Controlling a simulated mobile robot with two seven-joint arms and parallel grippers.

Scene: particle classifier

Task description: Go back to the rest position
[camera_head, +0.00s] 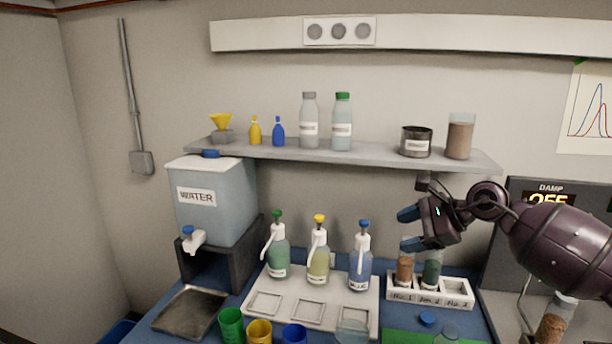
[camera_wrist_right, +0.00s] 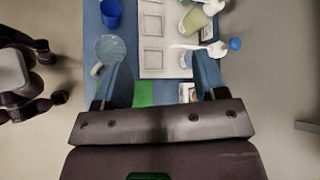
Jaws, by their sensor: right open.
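My right gripper (camera_head: 410,229) is open, with its two blue fingers spread and pointing left. It is in front of the wall, above the white tube rack (camera_head: 456,300) in the head view. Nothing shows between its fingers there. In the right wrist view the open fingers (camera_wrist_right: 160,65) frame part of the worktop, with no object gripped. The rack holds a brown-filled tube (camera_head: 404,271) and a dark green-filled tube (camera_head: 431,273); its right slot looks empty. My left gripper is not in the head view.
A shelf (camera_head: 375,156) with bottles runs behind the gripper. Three pump bottles stand on a white tray (camera_head: 336,316), left of the rack. A water tank (camera_head: 216,215) is further left. A display box (camera_head: 507,250) stands behind my right arm. Another brown-filled tube (camera_head: 551,326) is at lower right.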

